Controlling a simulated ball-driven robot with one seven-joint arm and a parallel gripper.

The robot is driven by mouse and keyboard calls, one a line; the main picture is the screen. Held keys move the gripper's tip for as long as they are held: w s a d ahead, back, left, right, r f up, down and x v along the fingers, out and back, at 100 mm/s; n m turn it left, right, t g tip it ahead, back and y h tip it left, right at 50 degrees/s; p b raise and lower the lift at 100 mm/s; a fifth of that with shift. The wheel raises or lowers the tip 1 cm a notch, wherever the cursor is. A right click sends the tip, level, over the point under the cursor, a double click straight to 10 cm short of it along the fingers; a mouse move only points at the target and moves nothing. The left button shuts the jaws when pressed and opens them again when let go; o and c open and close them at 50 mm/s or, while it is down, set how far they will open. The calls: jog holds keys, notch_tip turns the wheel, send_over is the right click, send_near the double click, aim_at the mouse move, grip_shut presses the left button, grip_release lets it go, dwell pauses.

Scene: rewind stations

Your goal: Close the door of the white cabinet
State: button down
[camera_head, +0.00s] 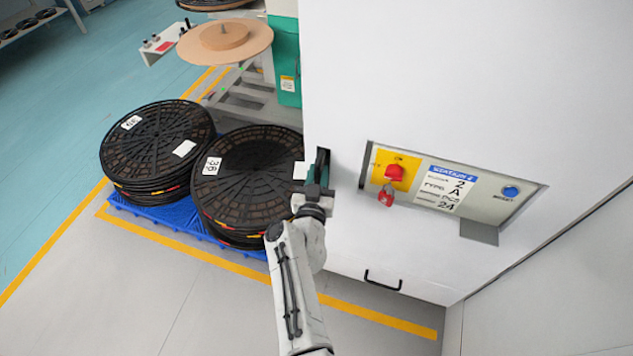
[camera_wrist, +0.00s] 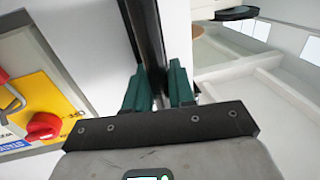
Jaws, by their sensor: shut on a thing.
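The large white cabinet (camera_head: 400,90) fills the right of the head view. A recessed panel on its front holds a red switch on a yellow plate, a label and a blue button. My gripper (camera_head: 321,168) is at the left edge of this front. In the wrist view, its green fingers (camera_wrist: 160,92) are on either side of a dark vertical bar (camera_wrist: 146,40) along a white edge, and are shut on it. The door's outline and hinge cannot be made out, so I cannot tell how far it stands open.
Stacks of black reels (camera_head: 158,145) stand on a blue pallet (camera_head: 170,212) left of my arm. A machine with a tan disc (camera_head: 224,40) is behind them. A black handle (camera_head: 383,281) sticks out low on the cabinet. Grey floor with yellow lines is clear at lower left.

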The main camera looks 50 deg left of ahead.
jog(key=shift+w+d, duration=0.25)
jog(key=shift+w, duration=0.1)
jog(key=c, duration=1.1)
grip_release()
jog(key=shift+f, duration=0.1)
jog(key=shift+a, duration=0.15)
jog(key=shift+s+d+p, duration=0.2)
jog(key=shift+s+p, duration=0.2)
jog(key=p+v, duration=0.5)
jog(key=v, duration=0.5)
